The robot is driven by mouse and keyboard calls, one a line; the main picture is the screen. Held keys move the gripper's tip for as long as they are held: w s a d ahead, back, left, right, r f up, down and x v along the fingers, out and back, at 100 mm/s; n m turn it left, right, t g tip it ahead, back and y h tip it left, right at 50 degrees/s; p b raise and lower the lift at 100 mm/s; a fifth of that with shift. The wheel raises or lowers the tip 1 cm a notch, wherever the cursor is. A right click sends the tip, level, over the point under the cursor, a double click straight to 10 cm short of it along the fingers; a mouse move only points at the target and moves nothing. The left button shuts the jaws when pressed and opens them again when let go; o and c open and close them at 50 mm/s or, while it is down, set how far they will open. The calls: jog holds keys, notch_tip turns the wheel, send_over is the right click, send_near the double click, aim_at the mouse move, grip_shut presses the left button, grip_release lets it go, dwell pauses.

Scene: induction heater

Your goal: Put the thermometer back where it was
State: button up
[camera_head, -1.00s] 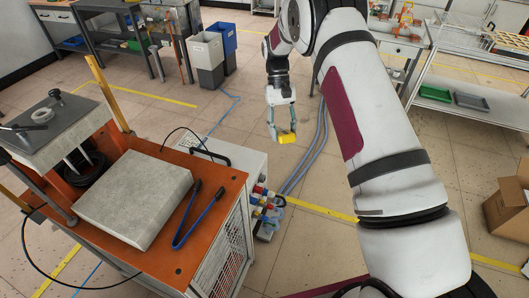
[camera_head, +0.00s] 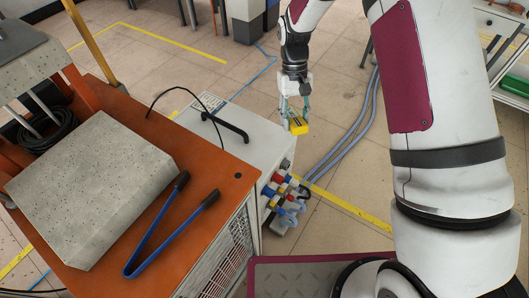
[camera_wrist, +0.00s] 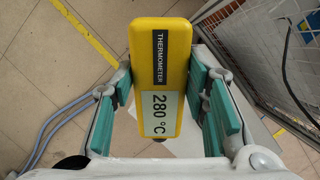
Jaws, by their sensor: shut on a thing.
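The thermometer (camera_wrist: 160,75) is a yellow block with a black label reading THERMOMETER and a white display reading 280 °C. My gripper (camera_wrist: 158,112) is shut on it, with the teal finger pads on both of its sides in the wrist view. In the head view the thermometer (camera_head: 298,125) hangs from my gripper (camera_head: 293,108), in front of the right side of the white cabinet of the heater (camera_head: 235,135). It appears held in the air, apart from any surface. Which place it came from cannot be seen.
A grey stone-like slab (camera_head: 90,190) and blue tongs with black tips (camera_head: 160,235) lie on the orange top (camera_head: 215,225). A black handle (camera_head: 225,125) stands on the white cabinet. Coloured connectors (camera_head: 285,192) and grey hoses (camera_head: 345,135) are at its right side.

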jog(key=s+a+f+n+t+b, duration=0.1)
jog(key=s+a+f+b, duration=0.15)
jog(key=f+b, duration=0.5)
jog(key=s+a+f+n+t+b, duration=0.1)
jog(key=s+a+f+n+b, duration=0.15)
jog(key=f+b, duration=0.45)
jog(key=s+a+f+n+t+b, duration=0.1)
jog(key=s+a+f+b, duration=0.1)
jog(key=a+f+b, duration=0.35)
jog(key=b, duration=0.5)
send_over(267, 154)
jog(key=shift+m+y, duration=0.25)
jog(key=shift+y, duration=0.15)
notch_tip(267, 154, down, 4)
jog(key=shift+f, duration=0.25)
jog(key=shift+f+b, duration=0.7)
jog(key=shift+f, duration=1)
jog(key=shift+f, duration=0.1)
jog(key=o, duration=1.2)
jog(key=shift+o, duration=0.2)
